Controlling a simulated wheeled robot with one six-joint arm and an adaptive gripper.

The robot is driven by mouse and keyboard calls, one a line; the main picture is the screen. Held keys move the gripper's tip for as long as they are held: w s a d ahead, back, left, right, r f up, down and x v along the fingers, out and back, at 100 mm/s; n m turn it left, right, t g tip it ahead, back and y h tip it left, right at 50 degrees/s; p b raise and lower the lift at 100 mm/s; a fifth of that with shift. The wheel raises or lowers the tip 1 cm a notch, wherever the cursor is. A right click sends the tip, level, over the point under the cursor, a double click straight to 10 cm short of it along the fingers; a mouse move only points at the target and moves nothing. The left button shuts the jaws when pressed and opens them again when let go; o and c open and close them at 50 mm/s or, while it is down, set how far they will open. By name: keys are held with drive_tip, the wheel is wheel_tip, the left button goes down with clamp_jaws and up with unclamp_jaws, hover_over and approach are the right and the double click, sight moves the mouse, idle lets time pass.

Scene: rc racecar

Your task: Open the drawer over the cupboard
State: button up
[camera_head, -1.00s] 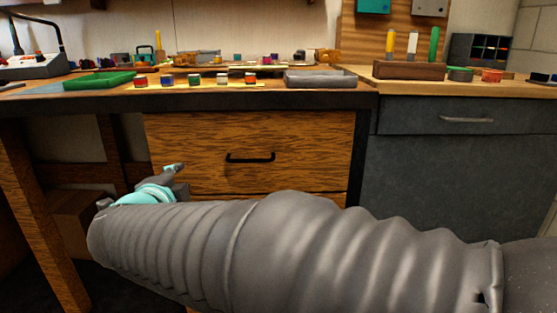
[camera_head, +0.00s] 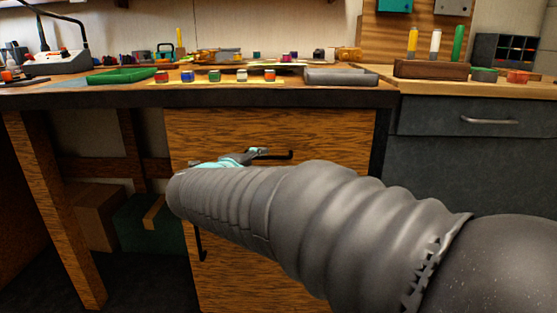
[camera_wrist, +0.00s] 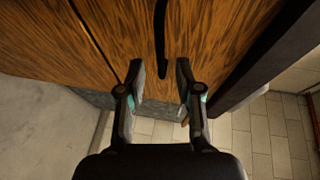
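The wooden drawer (camera_head: 330,135) in the workbench is closed and has a horizontal black handle (camera_head: 283,156). Below it is a wooden front (camera_head: 240,270) with an upright black handle (camera_head: 200,244), partly hidden by my arm. My gripper (camera_head: 262,151) is at the left part of the drawer handle, which it partly hides. In the wrist view my gripper (camera_wrist: 160,74) is open and empty. The end of the black handle (camera_wrist: 160,45) appears in line with the gap between the fingertips. I cannot tell how near it is in depth.
A grey drawer (camera_head: 415,117) with a metal handle (camera_head: 489,121) sits over a grey front (camera_head: 470,175) at right. The workbench top (camera_head: 130,97) holds a green tray (camera_head: 122,76), a grey tray (camera_head: 342,77) and small coloured pieces. Boxes (camera_head: 95,215) stand under the bench at left.

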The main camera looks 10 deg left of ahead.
sight(268, 158)
drive_tip(key=shift+x, duration=2.25)
